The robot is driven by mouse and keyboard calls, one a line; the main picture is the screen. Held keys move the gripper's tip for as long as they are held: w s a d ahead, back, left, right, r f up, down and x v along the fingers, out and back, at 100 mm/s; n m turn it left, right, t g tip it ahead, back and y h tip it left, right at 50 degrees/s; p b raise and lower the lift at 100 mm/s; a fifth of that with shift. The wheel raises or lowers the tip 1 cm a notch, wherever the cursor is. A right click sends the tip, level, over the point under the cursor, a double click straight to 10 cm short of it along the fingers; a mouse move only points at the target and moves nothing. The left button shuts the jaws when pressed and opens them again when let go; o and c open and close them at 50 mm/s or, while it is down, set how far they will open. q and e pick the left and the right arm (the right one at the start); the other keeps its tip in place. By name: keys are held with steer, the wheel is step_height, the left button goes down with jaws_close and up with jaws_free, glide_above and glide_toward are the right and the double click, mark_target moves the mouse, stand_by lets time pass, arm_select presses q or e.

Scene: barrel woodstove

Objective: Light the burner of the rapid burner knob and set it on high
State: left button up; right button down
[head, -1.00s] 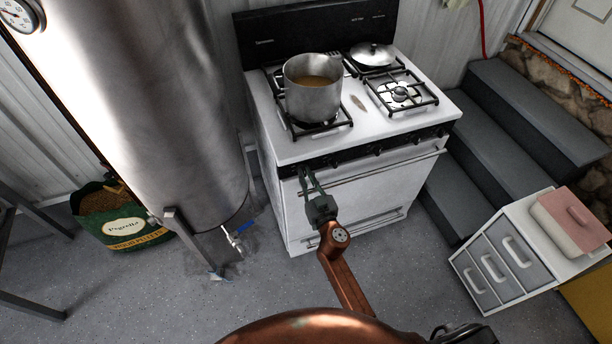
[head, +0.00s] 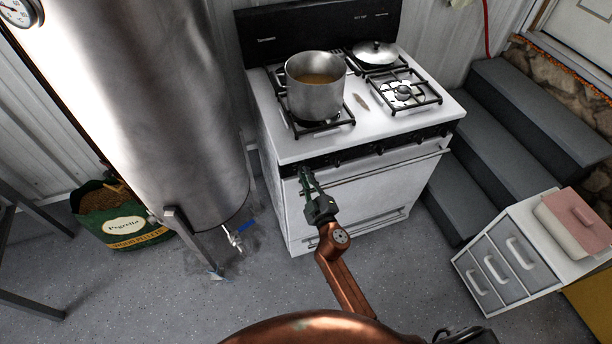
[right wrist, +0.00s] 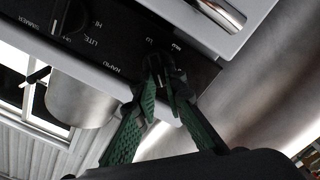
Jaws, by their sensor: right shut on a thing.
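The white stove (head: 372,180) stands ahead of me, with a black knob panel (head: 410,141) along its front. My right gripper (head: 304,173) is at the left end of this panel. In the right wrist view its green fingers (right wrist: 160,88) are shut on a dark knob (right wrist: 157,66). The fingers cover part of the knob, so its exact turn is hard to tell. Printed labels, including LITE and HI, show beside it. Another knob (right wrist: 70,18) is further along the panel. No flame shows; the pot hides much of the front left burner. My left gripper is not in view.
A metal pot (head: 315,92) of brownish liquid sits on the front left burner. A lidded pan (head: 374,53) is at the back right. The front right burner (head: 403,92) is bare. A tall steel tank (head: 175,110) stands left, and grey steps (head: 520,120) right.

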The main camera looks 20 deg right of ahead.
steer(key=shift+a+f+n, duration=0.1)
steer(key=shift+f+n, duration=0.05)
steer(key=shift+n, duration=0.55)
steer(key=c, duration=2)
jaws_free()
steer(key=s, duration=1.2)
